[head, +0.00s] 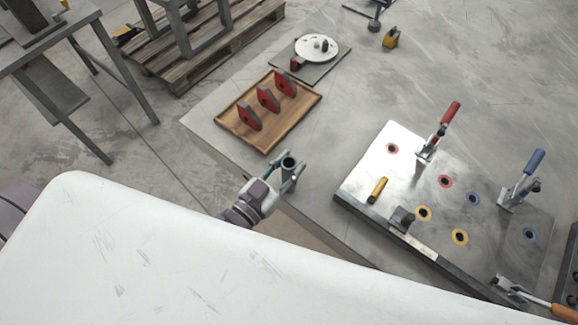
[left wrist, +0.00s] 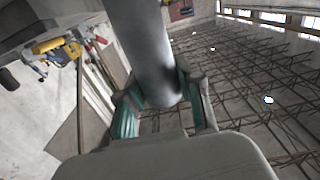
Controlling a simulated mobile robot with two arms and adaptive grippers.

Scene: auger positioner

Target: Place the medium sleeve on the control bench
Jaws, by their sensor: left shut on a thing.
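My left gripper (head: 290,172) is shut on a grey metal sleeve (head: 288,163), a hollow tube with its open end showing in the head view. The sleeve stands roughly upright between the fingers, over or at the near left edge of the grey bench top (head: 320,190). I cannot tell whether it touches the bench. In the left wrist view the sleeve (left wrist: 152,55) is a smooth grey cylinder between the teal-padded fingers (left wrist: 160,105). My right gripper is not in view.
A wooden tray (head: 251,137) with three red-and-grey blocks lies beyond the gripper. A metal fixture plate (head: 400,160) with coloured holes, clamps and a yellow pin (head: 377,189) is at right. A round white plate (head: 316,47) lies at the back. Bare bench separates tray and fixture.

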